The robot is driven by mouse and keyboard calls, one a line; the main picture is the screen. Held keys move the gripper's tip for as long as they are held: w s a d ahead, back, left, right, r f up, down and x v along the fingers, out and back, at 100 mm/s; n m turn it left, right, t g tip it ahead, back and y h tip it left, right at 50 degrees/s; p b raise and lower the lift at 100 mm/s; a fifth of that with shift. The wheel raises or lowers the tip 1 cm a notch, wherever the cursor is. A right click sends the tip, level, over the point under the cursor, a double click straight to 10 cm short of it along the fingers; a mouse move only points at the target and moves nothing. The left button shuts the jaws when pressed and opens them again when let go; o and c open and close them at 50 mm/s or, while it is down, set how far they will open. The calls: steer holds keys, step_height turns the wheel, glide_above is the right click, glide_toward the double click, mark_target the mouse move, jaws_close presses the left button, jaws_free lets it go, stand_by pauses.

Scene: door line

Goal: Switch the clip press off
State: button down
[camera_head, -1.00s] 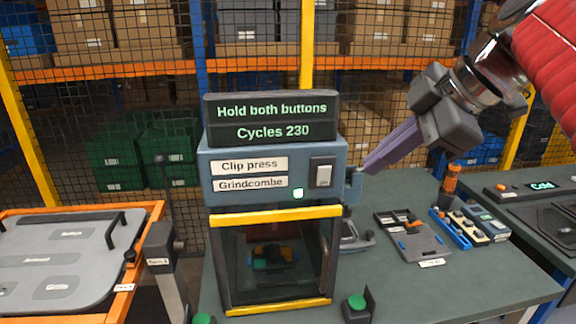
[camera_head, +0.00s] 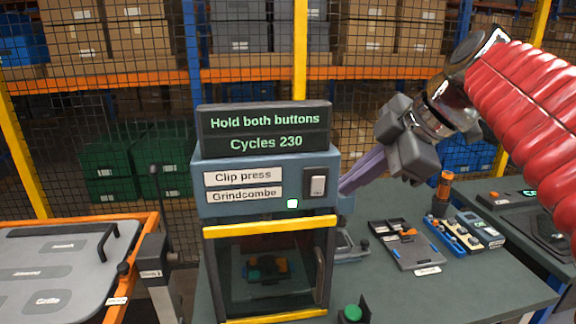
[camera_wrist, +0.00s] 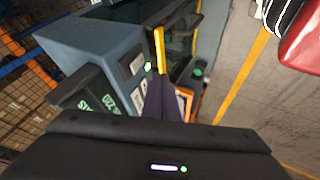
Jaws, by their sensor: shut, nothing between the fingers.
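The clip press (camera_head: 209,207) is a blue-grey box with a dark display (camera_head: 265,130) on top reading "Hold both buttons" and "Cycles 230". Its front has a white rocker switch (camera_head: 318,185) in a dark plate at the right, and a small lit lamp (camera_head: 293,204) below and left of it. My gripper (camera_head: 343,190) is shut and empty, its purple fingertips close to the right edge of the press, beside the switch. I cannot tell whether they touch. In the wrist view, the shut fingers (camera_wrist: 163,98) point toward the press front, near the green-lit lamp (camera_wrist: 148,66).
Below the panel is a guarded opening with yellow bars (camera_head: 270,225). A green button (camera_head: 352,313) stands on the bench in front. A grey tray (camera_head: 407,245) and a blue tray (camera_head: 443,236) lie to the right. An orange-framed table (camera_head: 130,250) stands left; mesh fencing is behind.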

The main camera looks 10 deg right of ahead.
mark_target(318, 186)
steer(key=w+a+f, duration=0.1)
steer(key=w+f, duration=0.2)
steer(key=w, duration=0.3)
steer(key=shift+a, duration=0.4)
